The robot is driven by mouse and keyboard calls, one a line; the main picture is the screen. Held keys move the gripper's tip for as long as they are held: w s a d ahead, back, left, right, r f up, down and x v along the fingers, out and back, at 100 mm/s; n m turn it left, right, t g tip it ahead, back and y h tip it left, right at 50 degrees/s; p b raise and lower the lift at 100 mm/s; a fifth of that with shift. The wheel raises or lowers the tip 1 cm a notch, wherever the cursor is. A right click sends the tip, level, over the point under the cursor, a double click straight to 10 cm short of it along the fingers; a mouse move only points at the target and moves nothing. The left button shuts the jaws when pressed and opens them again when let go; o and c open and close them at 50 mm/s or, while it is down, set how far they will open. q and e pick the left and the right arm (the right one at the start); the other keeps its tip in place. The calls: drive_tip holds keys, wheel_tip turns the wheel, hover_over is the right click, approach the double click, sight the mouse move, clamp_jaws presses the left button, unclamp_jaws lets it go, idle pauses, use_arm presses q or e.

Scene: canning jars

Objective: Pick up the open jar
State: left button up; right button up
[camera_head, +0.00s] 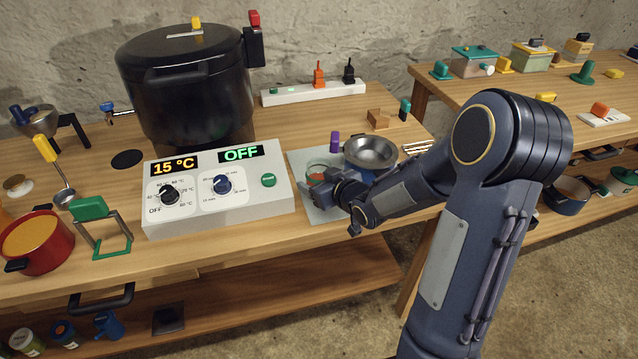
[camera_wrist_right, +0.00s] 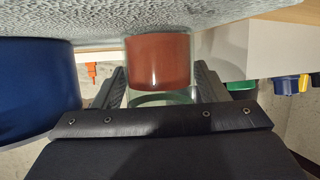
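The open jar (camera_head: 317,173) is clear glass with red-orange contents and stands on the grey mat (camera_head: 312,213), right of the control box. In the right wrist view, the jar (camera_wrist_right: 158,62) appears upside down between the two fingers of my right gripper (camera_wrist_right: 160,82). In the head view, my right gripper (camera_head: 335,186) reaches in from the right, low at the jar's near side, hiding part of it. The fingers flank the glass closely; whether they press on it cannot be told. My left gripper is not in view.
A metal bowl (camera_head: 371,152) stands just right of the jar, and a purple-topped item (camera_head: 334,141) behind it. The white control box (camera_head: 218,190) is close on the left. A large black canner (camera_head: 186,88) stands behind it. A dark blue curved wall (camera_wrist_right: 38,85) is close in the wrist view.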

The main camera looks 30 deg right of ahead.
sight(319, 169)
drive_tip(key=c, duration=0.7)
drive_tip(key=shift+c, duration=0.4)
drive_tip(key=shift+r, duration=0.2)
drive_tip(key=shift+r, duration=0.25)
wheel_tip(319, 169, up, 3)
drive_tip(key=shift+f+p, duration=0.15)
drive_tip(key=shift+p, duration=0.2)
drive_tip(key=r+p+v, duration=0.1)
drive_tip(key=p+v, duration=0.2)
drive_tip(key=v, duration=0.5)
drive_tip(key=w+a+r+p+v, duration=0.1)
drive_tip(key=r+p+v, duration=0.1)
drive_tip(key=v, duration=0.6)
drive_tip(key=shift+d+r+p, duration=0.3)
drive_tip(key=shift+d+p, duration=0.1)
drive_tip(key=shift+s, duration=0.1)
